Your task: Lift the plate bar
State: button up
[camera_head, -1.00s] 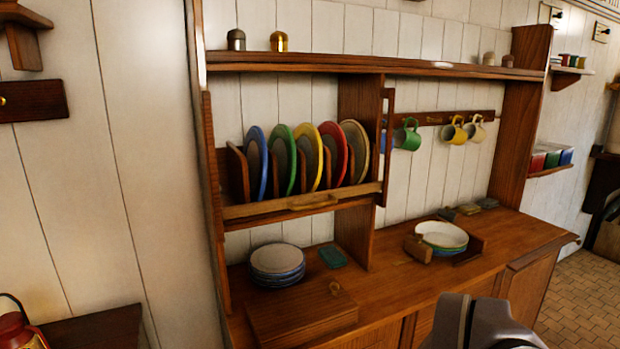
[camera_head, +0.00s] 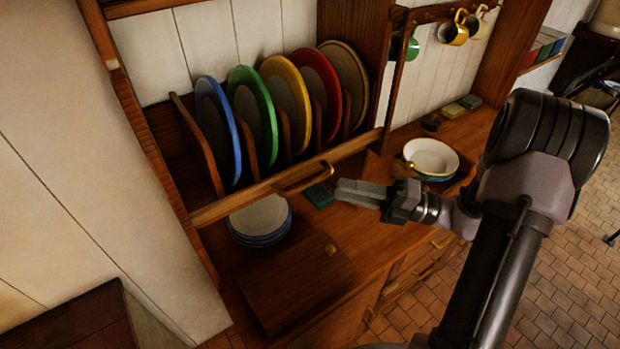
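The plate bar (camera_head: 240,203) is a wooden rail across the front of the plate rack, in its low position before the plates. A curved brass handle (camera_head: 305,180) is fixed on its right half. Several coloured-rim plates (camera_head: 252,118) stand upright behind it between wooden dividers. My gripper (camera_head: 338,192) points left, just right of and slightly below the handle in the picture, with a small visible gap. It appears not to touch the handle or bar. Its two fingers look close together and hold nothing visible; their opening is unclear from this angle.
Below the rack, a plate stack (camera_head: 260,220), a green block (camera_head: 319,195) and a wooden lid with a knob (camera_head: 295,283) sit on the counter. Bowls (camera_head: 431,157) stand at the right. Mugs (camera_head: 455,30) hang behind. A vertical post (camera_head: 396,85) edges the rack's right side.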

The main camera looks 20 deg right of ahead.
aim_at(311, 182)
jog(key=x, duration=0.8)
jog(key=shift+r, duration=0.1)
grip_shut()
dwell(1.1)
